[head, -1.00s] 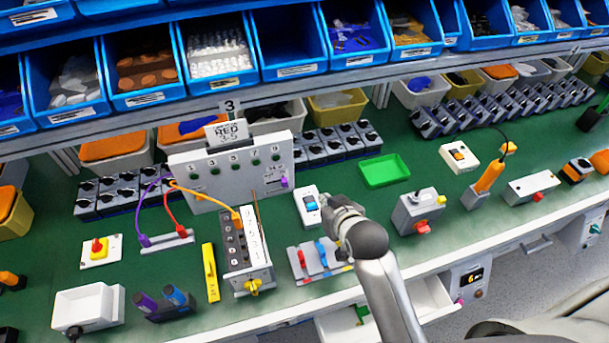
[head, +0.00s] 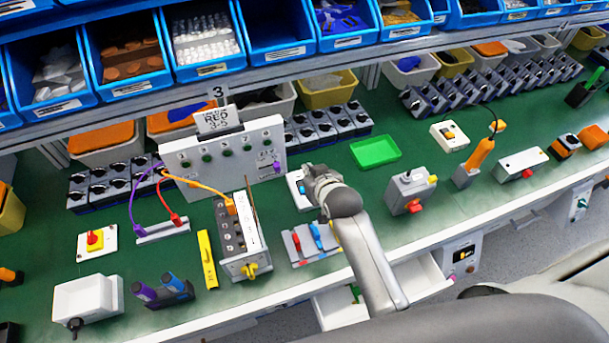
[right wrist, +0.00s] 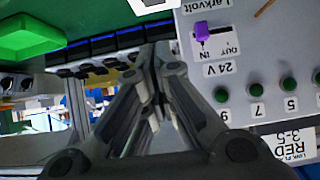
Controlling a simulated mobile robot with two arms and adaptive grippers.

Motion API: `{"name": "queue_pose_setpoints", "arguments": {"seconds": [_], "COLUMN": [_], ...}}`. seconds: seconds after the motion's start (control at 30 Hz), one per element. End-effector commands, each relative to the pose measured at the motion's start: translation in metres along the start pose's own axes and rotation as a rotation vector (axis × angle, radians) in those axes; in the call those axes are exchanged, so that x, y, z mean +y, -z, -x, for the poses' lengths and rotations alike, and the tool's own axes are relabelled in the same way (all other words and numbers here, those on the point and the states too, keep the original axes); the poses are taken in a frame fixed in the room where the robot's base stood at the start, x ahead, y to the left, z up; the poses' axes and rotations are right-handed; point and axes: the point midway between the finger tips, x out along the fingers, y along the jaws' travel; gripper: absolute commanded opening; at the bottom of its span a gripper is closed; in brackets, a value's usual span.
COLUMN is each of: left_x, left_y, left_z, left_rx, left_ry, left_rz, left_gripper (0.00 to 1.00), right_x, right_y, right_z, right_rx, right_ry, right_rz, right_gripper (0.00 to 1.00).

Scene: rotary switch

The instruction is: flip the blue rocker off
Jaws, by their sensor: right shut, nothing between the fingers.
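The blue rocker (head: 302,187) sits on a small white plate (head: 299,201) on the green bench, just right of the grey test panel. My right gripper (head: 313,174) is shut and empty. In the head view it overlaps the plate's right part and hides much of the rocker, so its tilt and any contact cannot be told. The right wrist view shows the shut fingers (right wrist: 155,108) in the middle. The edge of a white plate (right wrist: 150,4) shows at its top; the rocker itself is not clear there. My left gripper is not in view.
The test panel (head: 222,160) stands close at the left. A green tray (head: 375,151) lies at the right. A plate with red and blue levers (head: 312,243) lies nearer me. A grey box with a red knob (head: 410,188) stands farther right.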

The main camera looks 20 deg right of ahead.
Motion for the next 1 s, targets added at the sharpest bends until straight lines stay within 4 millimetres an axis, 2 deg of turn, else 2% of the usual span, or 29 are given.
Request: {"name": "queue_pose_setpoints", "arguments": {"seconds": [0.3,0.5,0.7,1.0], "left_x": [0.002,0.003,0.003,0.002], "left_y": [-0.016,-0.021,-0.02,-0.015], "left_z": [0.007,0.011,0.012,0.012], "left_rx": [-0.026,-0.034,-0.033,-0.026], "left_ry": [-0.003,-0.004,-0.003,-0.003], "left_rz": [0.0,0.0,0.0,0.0], "left_gripper": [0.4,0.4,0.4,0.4], "right_x": [-0.001,0.0,0.0,0.0], "right_y": [0.001,-0.019,-0.027,-0.028], "right_z": [-0.047,-0.064,-0.072,-0.073], "right_rx": [-0.001,-0.002,0.0,0.0], "right_ry": [0.001,0.001,0.001,0.001], "right_rz": [0.0,-0.001,-0.001,-0.001], "right_gripper": [0.0,0.0,0.0,0.0]}}
